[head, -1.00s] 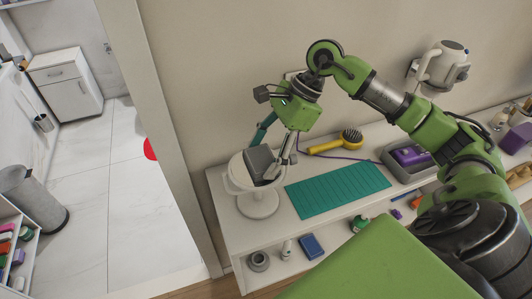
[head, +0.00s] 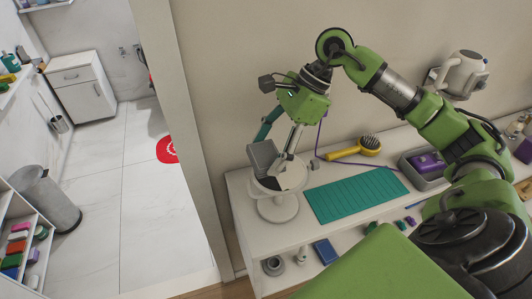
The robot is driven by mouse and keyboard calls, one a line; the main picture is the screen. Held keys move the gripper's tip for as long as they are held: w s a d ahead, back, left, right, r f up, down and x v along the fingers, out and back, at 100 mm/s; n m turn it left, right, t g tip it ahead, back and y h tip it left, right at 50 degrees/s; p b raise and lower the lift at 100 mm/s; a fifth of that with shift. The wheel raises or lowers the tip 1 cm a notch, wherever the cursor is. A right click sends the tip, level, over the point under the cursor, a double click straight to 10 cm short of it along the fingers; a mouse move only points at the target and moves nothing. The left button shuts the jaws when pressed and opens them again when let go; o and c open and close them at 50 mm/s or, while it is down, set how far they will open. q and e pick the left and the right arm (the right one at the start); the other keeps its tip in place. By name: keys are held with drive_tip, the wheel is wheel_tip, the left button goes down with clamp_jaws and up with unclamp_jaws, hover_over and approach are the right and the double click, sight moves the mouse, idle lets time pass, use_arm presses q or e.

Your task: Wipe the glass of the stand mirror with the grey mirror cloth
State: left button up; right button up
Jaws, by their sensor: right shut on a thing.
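The stand mirror (head: 278,208) is white and round on a pedestal base, near the left end of the white shelf top. Its tilted glass shows a dark patch, perhaps a reflection. My right gripper (head: 280,164) comes down over the mirror from above and is shut on the grey mirror cloth (head: 262,156). The cloth is a stiff-looking grey rectangle at the upper left part of the mirror. It overlaps the glass in the picture; I cannot tell whether it touches. My left gripper is not in view.
A teal mat (head: 358,192) lies right of the mirror. A yellow brush (head: 355,149) lies behind the mat, near a purple cord. A grey tray (head: 421,176) with a purple item stands further right. Small items sit on the lower shelf. Open tiled floor (head: 140,220) is at left.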

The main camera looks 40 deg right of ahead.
wheel_tip(320, 180, up, 3)
drive_tip(key=shift+w+a+f+p, duration=0.1)
drive_tip(key=shift+a+p, duration=0.05)
drive_tip(key=shift+p, duration=0.4)
drive_tip(key=shift+r, duration=0.5)
drive_tip(key=shift+f, duration=0.1)
